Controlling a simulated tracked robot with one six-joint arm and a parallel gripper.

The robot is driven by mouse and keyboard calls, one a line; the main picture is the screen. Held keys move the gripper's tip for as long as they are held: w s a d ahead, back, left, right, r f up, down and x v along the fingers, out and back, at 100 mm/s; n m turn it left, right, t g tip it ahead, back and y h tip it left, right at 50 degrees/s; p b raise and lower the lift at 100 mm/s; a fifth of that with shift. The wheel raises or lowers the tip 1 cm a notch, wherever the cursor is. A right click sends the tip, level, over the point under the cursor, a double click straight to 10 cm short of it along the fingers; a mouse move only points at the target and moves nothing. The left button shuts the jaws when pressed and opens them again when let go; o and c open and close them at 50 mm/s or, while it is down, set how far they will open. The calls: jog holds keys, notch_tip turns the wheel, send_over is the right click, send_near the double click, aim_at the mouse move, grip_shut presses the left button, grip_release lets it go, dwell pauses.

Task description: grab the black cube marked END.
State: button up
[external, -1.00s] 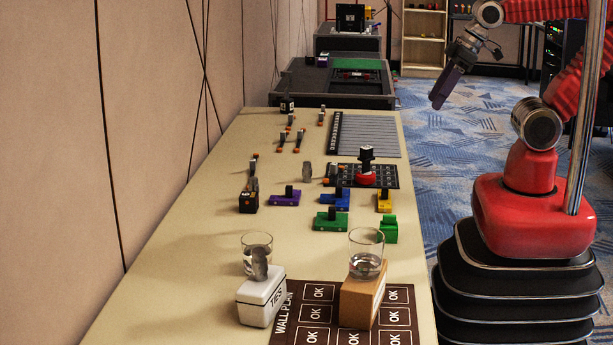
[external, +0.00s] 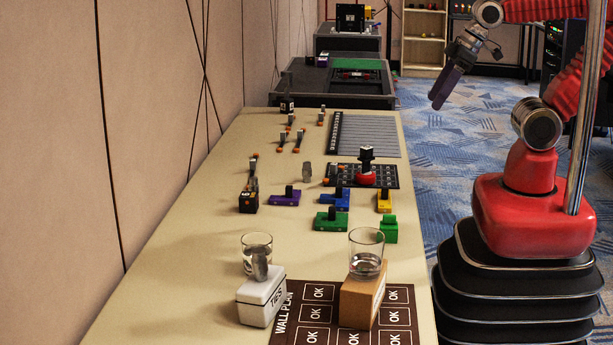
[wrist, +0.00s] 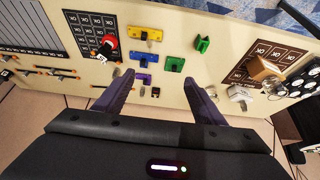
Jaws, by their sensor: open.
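No END lettering is legible, so I cannot tell for certain which block is the cube. A small black block with a pale mark (external: 248,202) stands at the left of the table, with orange at its edges. Another small black block (external: 366,154) sits on top of a red round piece (external: 366,177) on a black grid card; the red piece also shows in the wrist view (wrist: 109,44). My gripper (external: 439,104) hangs over the floor beyond the table's right edge, apart from both blocks. In the wrist view, its two purple fingers (wrist: 159,78) are spread, with nothing between them held.
Purple (external: 285,198), blue (external: 335,201), green (external: 331,222) and yellow (external: 384,204) blocks stand mid-table. Two glasses stand near the front, by a white TIES box (external: 260,301) and a brown block (external: 361,300). Small clips lie farther back. The table's left strip is clear.

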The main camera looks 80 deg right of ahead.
jog(key=w+d+f+t, duration=0.2)
jog(key=w+f, duration=0.1)
jog(key=w, duration=1)
jog(key=w+d+f+t, duration=0.1)
jog(key=w+f+t, duration=0.15)
jog(key=w, duration=1.15)
jog(key=w+f+n, duration=0.2)
jog(key=w+f, duration=0.7)
jog(key=t+y, duration=0.2)
send_near(253, 193)
jog(key=shift+w+d, duration=0.1)
jog(key=shift+w, duration=0.3)
jog(key=shift+w+f+t, duration=0.1)
jog(key=shift+f+t, duration=0.15)
jog(key=shift+f, duration=0.3)
jog(key=x, duration=0.8)
jog(key=shift+w+a+f, duration=0.1)
jog(key=shift+w+a, duration=0.15)
jog(key=shift+a, duration=0.1)
